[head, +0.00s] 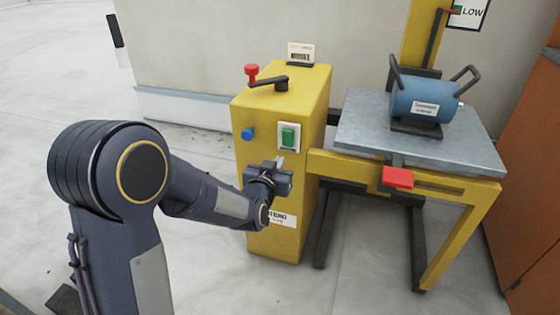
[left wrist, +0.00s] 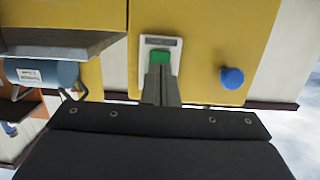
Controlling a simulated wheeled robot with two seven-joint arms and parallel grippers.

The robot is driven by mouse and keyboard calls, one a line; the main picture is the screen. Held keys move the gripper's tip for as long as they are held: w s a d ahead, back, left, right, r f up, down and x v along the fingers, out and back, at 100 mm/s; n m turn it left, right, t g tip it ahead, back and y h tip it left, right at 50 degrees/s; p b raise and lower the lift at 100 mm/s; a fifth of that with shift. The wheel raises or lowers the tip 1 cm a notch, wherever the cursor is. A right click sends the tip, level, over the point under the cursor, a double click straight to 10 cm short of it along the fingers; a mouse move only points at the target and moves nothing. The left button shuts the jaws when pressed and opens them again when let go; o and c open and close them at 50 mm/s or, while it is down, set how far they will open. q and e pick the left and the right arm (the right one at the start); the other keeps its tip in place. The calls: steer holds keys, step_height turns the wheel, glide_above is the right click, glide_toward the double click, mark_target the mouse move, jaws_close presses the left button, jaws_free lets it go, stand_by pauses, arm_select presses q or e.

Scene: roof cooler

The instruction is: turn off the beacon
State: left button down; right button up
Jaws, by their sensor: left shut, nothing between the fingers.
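A green rocker switch (head: 288,136) in a white plate is on the front of the yellow cabinet (head: 256,215). It also shows in the left wrist view (left wrist: 160,57), just beyond my fingertips. My left gripper (head: 280,162) is shut and empty, just below the switch in the head view. I cannot tell whether the fingertips touch the plate. The fingers cover part of the plate in the left wrist view. I see nothing that I can name as a beacon for sure. My right gripper is not in view.
A blue round button (head: 248,134) is left of the switch. A red knob (head: 251,72) and a black lever (head: 275,83) are on the cabinet's top. To the right, a blue cylindrical unit (head: 420,100) stands on a grey-topped yellow stand with a red pedal-like plate (head: 397,177).

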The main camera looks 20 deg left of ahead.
arm_select(q)
steer(key=s+f, duration=0.1)
steer(key=s, duration=0.7)
steer(key=shift+a+f+p, duration=0.2)
steer(key=shift+f+p, duration=0.05)
steer(key=shift+p, duration=0.15)
steer(key=s+a+r+n+g+h, duration=0.15)
steer(key=s+g, duration=0.35)
steer(key=s, duration=0.9)
steer(key=s+a+r+n+g+h, duration=0.15)
steer(key=s+g, duration=0.35)
steer(key=s, duration=0.8)
step_height(320, 180, up, 32)
steer(key=m+p, duration=0.1)
steer(key=p, duration=3.2)
steer(key=shift+w+g+p, duration=0.15)
steer(key=shift+g+p, duration=0.15)
